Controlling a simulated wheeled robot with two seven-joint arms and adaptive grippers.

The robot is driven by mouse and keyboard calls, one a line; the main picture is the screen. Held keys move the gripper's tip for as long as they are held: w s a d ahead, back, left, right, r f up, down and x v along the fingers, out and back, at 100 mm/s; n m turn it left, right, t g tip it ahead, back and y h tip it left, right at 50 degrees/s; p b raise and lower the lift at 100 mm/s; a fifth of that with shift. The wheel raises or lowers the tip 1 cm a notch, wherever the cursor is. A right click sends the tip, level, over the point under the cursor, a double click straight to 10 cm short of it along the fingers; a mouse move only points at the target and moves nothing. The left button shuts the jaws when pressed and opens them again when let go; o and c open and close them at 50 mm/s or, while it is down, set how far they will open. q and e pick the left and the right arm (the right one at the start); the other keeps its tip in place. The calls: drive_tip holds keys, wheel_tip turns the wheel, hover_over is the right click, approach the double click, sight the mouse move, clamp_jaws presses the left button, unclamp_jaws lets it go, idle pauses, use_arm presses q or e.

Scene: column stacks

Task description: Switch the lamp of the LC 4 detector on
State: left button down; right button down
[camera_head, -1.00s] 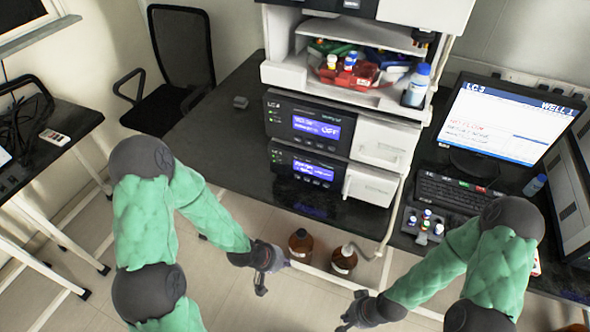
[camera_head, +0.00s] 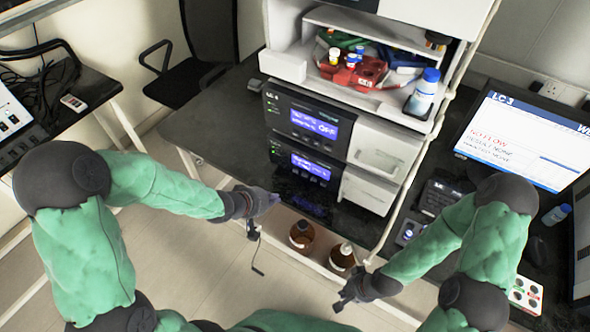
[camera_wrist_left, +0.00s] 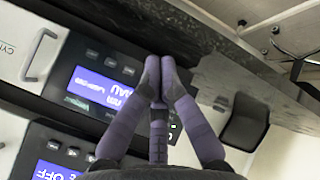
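The stack in the head view carries a faint LC label, and the monitor beside it reads LC 3; I see no LC 4 label. Its upper module (camera_head: 317,123) has a lit blue display with OFF on it. The lower module (camera_head: 311,165) has a lit blue display with small text I cannot read, and small buttons below. In the left wrist view this lower display (camera_wrist_left: 98,90) is just beyond my fingers. My left gripper (camera_head: 272,200) is shut and empty, left of and below the lower module, apart from it. My right gripper (camera_head: 345,300) is low at the front; its fingers are unclear.
Two brown bottles (camera_head: 301,236) stand below the bench front. The monitor (camera_head: 525,140) shows NO FLOW. The bench (camera_head: 215,125) left of the stack is mostly clear.

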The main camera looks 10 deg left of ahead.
sight(295, 171)
use_arm(q)
drive_tip(key=w, duration=0.2)
drive_tip(key=w+d, duration=0.1)
drive_tip(key=w, duration=0.1)
drive_tip(key=w+d+b, duration=0.1)
drive_tip(key=w, duration=0.1)
drive_tip(key=shift+w+d, duration=0.2)
drive_tip(key=shift+w, duration=0.05)
drive_tip(key=shift+w+d, duration=0.3)
drive_tip(key=shift+w, duration=0.55)
idle(1.0)
drive_tip(key=shift+w+d+p, duration=0.15)
drive_tip(key=shift+w+p, duration=0.25)
drive_tip(key=shift+p, duration=0.2)
